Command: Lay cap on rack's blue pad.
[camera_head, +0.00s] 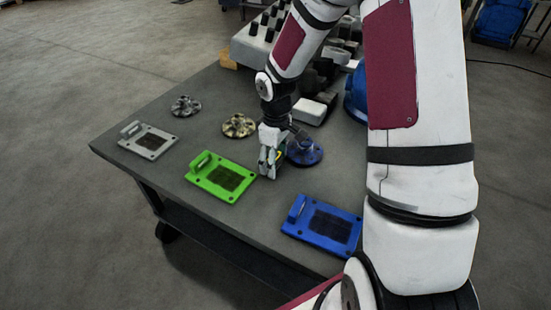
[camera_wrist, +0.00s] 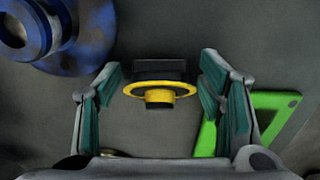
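A small part with a yellow flanged ring and a dark block, apparently the cap (camera_wrist: 159,97), lies between my fingers in the wrist view. In the head view only a bit of yellow (camera_head: 279,156) shows beside my gripper (camera_head: 268,170), which hides the rest. My gripper (camera_wrist: 160,100) points down near the table top. Its fingers are spread, with a gap on each side of the yellow ring. The blue pad (camera_head: 325,226), a blue plate with a dark mesh centre and an upright tab, lies at the table's front right, apart from my gripper.
A green plate (camera_head: 221,178) lies just left of my gripper, and a grey plate (camera_head: 147,141) is farther left. A blue flanged disc (camera_head: 306,152) stands close on the right. Tan (camera_head: 239,125) and grey (camera_head: 186,106) discs sit behind. The table (camera_head: 200,232) has bare room at its front.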

